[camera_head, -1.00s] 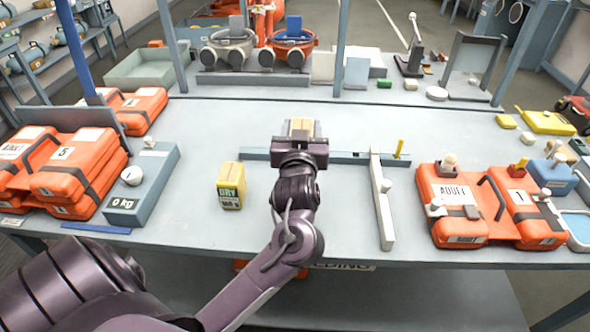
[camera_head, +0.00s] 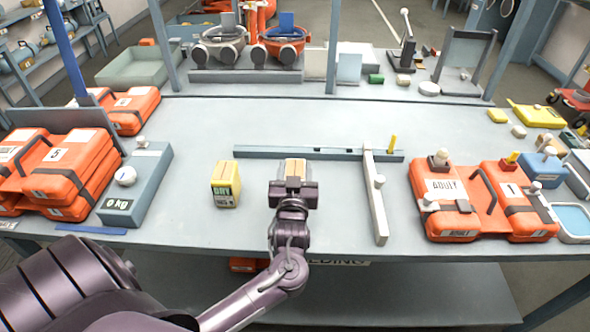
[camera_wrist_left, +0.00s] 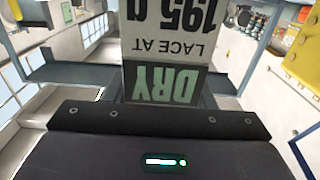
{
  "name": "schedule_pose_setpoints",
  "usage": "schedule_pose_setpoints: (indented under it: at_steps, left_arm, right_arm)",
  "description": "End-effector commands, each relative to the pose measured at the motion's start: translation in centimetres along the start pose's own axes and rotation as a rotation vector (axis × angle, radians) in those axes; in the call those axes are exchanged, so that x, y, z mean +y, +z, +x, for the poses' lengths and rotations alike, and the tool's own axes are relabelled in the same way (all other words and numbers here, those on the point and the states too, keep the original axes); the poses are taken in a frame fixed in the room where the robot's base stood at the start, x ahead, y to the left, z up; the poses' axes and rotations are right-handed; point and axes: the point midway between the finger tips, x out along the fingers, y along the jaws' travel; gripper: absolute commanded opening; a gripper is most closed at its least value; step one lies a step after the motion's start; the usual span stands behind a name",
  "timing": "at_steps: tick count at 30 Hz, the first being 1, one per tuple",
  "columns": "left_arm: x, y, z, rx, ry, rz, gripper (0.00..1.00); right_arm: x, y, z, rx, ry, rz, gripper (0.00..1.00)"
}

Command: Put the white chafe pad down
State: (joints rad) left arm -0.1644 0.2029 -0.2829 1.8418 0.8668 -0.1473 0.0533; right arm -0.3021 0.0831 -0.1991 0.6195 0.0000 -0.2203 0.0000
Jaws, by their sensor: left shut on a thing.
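My left gripper (camera_head: 293,194) is shut on a box-shaped canister with a tan top (camera_head: 295,168), in front of the long grey-blue bar. In the left wrist view the canister's label (camera_wrist_left: 165,55) is white with a dark DRY band, upside down. Whether its base touches the table cannot be seen. I cannot tell a white chafe pad for certain; small pale pieces, such as a cream block (camera_head: 403,79) and a white round piece (camera_head: 429,88), lie at the back right. My right gripper is not in view.
A yellow DRY canister (camera_head: 226,183) stands left of my gripper. The grey-blue bar (camera_head: 265,152) lies behind and a pale bar (camera_head: 376,205) to the right. Orange cases stand at left (camera_head: 70,180) and right (camera_head: 460,215). A scale (camera_head: 135,190) reads 0 kg. The table's middle back is clear.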

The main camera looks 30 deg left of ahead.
Motion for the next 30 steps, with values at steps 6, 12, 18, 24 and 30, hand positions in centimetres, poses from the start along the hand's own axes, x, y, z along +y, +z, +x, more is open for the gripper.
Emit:
schedule_pose_setpoints:
  at_steps: [6, 12, 18, 24, 30]
  left_arm:
    - [0.0, 0.2, 0.0, 0.003, 0.000, -0.001, 0.09]
    - [0.0, 0.8, 0.0, 0.002, 0.000, -0.001, 0.09]
    - [0.0, 1.2, 0.0, 0.000, 0.001, 0.000, 0.09]
    - [0.0, 1.5, -0.1, -0.007, 0.001, 0.003, 0.72]
    - [0.0, 1.7, -0.1, -0.010, 0.002, 0.004, 0.72]
  right_arm:
    - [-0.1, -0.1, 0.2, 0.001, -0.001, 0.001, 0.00]
    - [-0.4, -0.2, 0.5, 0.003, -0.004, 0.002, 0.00]
    - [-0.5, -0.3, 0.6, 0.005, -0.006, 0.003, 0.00]
    - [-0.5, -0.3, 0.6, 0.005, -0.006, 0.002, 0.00]
    - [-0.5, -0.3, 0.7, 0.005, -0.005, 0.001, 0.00]
